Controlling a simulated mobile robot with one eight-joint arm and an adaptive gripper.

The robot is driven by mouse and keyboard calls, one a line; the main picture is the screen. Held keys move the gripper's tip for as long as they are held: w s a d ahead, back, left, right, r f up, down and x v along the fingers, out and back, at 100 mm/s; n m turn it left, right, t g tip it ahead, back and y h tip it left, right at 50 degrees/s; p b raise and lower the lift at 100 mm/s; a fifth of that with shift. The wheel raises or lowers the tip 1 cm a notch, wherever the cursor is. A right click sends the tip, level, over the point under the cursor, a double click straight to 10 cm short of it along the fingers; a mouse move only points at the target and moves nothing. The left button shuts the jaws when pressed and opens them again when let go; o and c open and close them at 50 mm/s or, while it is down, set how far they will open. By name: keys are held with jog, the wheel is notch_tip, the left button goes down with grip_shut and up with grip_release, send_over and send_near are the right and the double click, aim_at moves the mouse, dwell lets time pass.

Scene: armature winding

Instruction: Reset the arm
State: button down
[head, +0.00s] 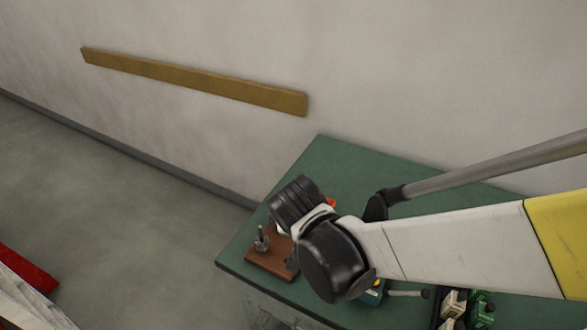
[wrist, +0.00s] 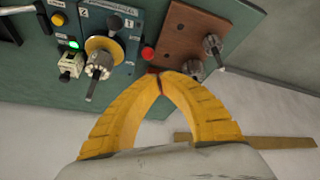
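My gripper's two ribbed yellow fingers (wrist: 160,80) curve together in the wrist view, and their tips meet. I see no object held between them, though a small reddish patch shows at the tips. The fingertips appear at the edge of a brown wooden board (wrist: 185,28) bearing two metal armatures (wrist: 213,45) (wrist: 194,69). In the head view, the black wrist joints of my arm cover part of the board (head: 268,262), and one armature (head: 262,239) shows on it. The gripper fingers are mostly hidden there.
The green table (head: 335,160) stands against the wall. Several small green and cream parts (head: 480,312) lie at lower right. Red and white items (head: 25,275) stand at lower left.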

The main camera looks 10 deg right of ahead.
jog(key=shift+s+a+r, duration=0.1)
dwell(0.4)
jog(key=s+d+r+n+t+y, duration=0.1)
jog(key=s+d+r, duration=0.7)
jog(key=d+r, duration=0.1)
jog(key=shift+d+r+t+y+b, duration=0.3)
jog(key=shift+d+r+t, duration=0.1)
jog(key=shift+d, duration=0.15)
